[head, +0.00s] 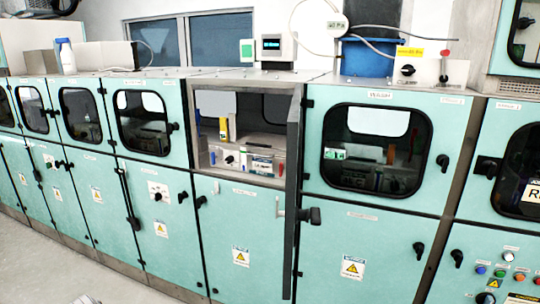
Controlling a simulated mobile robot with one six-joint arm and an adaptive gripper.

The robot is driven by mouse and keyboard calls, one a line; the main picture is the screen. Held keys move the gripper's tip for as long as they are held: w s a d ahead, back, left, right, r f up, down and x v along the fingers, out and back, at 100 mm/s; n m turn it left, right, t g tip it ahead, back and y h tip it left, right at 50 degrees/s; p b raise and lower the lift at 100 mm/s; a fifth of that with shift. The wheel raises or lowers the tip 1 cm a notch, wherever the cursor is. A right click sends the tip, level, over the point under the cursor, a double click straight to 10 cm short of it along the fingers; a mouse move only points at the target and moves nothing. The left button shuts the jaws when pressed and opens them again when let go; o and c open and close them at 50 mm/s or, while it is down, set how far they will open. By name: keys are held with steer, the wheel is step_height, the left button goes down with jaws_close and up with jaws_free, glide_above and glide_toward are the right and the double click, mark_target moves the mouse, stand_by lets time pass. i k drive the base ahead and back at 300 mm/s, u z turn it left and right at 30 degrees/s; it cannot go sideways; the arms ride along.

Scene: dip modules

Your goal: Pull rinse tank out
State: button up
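One upper compartment in the row of teal cabinets stands open. Inside it sits a metal tank-like unit (238,158) with small labels and a dark knob on its front; the labels are too small to read, so I cannot confirm that it is the rinse tank. A yellow item (224,129) stands upright at its left. My gripper is not clearly in view.
A closed windowed module (367,150) is right of the opening, and more closed modules (144,122) are left. A control panel (500,265) with coloured buttons is at lower right. A blue bucket (367,58) stands on top.

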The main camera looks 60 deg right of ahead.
mark_target(242, 154)
steer(key=z, duration=0.5)
steer(key=i, duration=0.85)
steer(key=z, duration=0.45)
steer(key=k, duration=0.6)
steer(key=z, duration=0.15)
steer(key=i, duration=0.55)
steer(key=u, duration=0.05)
